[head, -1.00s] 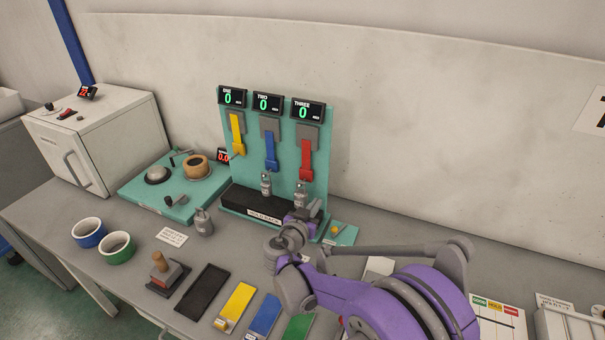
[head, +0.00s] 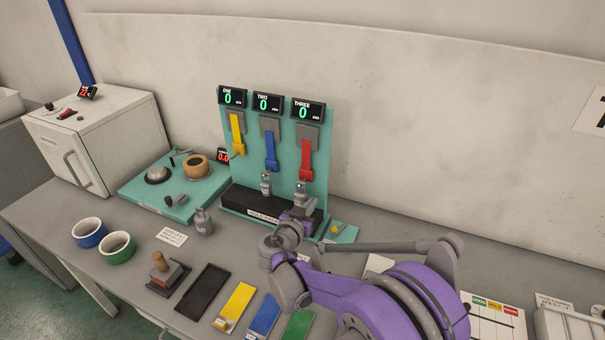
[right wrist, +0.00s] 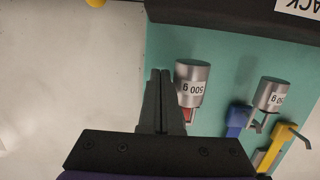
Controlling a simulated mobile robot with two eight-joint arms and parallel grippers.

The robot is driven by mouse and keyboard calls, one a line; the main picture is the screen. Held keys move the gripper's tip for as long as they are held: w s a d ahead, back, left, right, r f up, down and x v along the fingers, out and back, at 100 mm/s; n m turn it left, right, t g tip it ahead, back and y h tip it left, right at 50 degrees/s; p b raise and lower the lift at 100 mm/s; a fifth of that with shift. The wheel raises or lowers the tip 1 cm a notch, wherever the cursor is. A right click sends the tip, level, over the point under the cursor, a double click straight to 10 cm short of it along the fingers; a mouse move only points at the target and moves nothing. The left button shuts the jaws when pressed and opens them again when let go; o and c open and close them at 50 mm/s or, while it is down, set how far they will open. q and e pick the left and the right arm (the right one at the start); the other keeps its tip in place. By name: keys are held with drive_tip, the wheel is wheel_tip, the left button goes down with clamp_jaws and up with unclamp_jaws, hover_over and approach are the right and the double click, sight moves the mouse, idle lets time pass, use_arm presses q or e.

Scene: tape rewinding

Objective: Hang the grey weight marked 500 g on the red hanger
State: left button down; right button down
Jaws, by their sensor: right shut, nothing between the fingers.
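The grey weight marked 500 g (right wrist: 193,82) is at the end of the red hanger (right wrist: 187,115) in the right wrist view, apparently hanging from it; the hook contact is hidden. In the head view the red hanger (head: 306,160) is on the right of the teal stand, with the grey weight (head: 301,196) just below it. My right gripper (right wrist: 163,75) is shut and empty, its fingertips close beside this weight; whether they touch cannot be told. In the head view my right gripper (head: 298,213) is in front of the stand's base. My left gripper is not in view.
Another grey weight (head: 266,183) is below the blue hanger (head: 271,150). The yellow hanger (head: 237,135) looks empty. A third weight (head: 204,222) stands on the table (head: 150,222). The black block (head: 245,202) is at the stand's base. Cups and coloured trays are in front.

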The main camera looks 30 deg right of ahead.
drive_tip(key=shift+w+a, duration=0.35)
drive_tip(key=shift+w, duration=0.1)
idle(0.8)
drive_tip(key=shift+s+d, duration=0.25)
drive_tip(key=shift+s, duration=0.1)
idle(3.1)
drive_tip(key=shift+a, duration=0.1)
drive_tip(key=s+a, duration=0.5)
drive_tip(key=s, duration=0.1)
drive_tip(key=shift+s, duration=0.15)
idle(1.0)
drive_tip(key=shift+s+d, duration=0.1)
idle(0.3)
